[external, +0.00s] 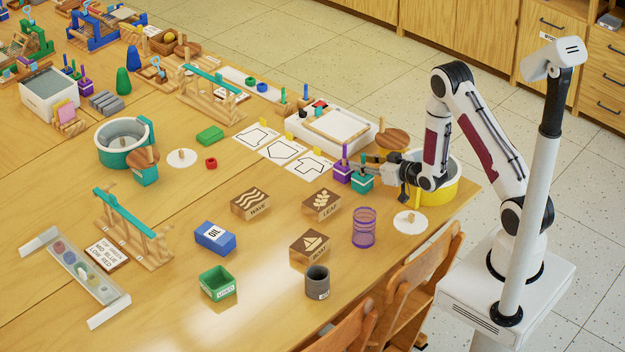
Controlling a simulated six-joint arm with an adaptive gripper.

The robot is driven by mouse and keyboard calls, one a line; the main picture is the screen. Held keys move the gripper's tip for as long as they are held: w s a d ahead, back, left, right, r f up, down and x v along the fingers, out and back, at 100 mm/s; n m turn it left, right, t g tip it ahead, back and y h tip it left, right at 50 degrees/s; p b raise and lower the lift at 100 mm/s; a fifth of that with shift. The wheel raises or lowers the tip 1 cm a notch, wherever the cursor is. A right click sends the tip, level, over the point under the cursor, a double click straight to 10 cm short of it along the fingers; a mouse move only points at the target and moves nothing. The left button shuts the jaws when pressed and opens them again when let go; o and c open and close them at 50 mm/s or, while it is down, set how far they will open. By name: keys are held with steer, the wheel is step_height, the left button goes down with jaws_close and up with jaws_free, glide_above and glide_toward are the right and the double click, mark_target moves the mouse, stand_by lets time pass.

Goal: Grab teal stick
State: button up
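A thin upright teal stick (363,159) rises from a small teal block-like holder (362,181) near the right end of the table. A similar purple stick (344,153) stands in a purple holder (342,173) just to its left. My gripper (376,164) reaches in from the right, low over the table, with its dark fingers pointing left at the teal stick. The fingertips are at or very close to the stick. They are too small to tell whether they touch it or how far apart they are.
A yellow-sided tub (437,192) stands under my wrist. A round wooden lid (392,138) and a white framed tray (333,128) are behind. A purple mesh cup (363,227), a white disc (410,222) and wooden blocks (321,203) are in front. Chairs (415,285) line the table edge.

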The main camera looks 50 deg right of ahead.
stand_by(0.3)
jaws_close()
steer(key=shift+r, duration=0.1)
steer(key=shift+r, duration=4.9)
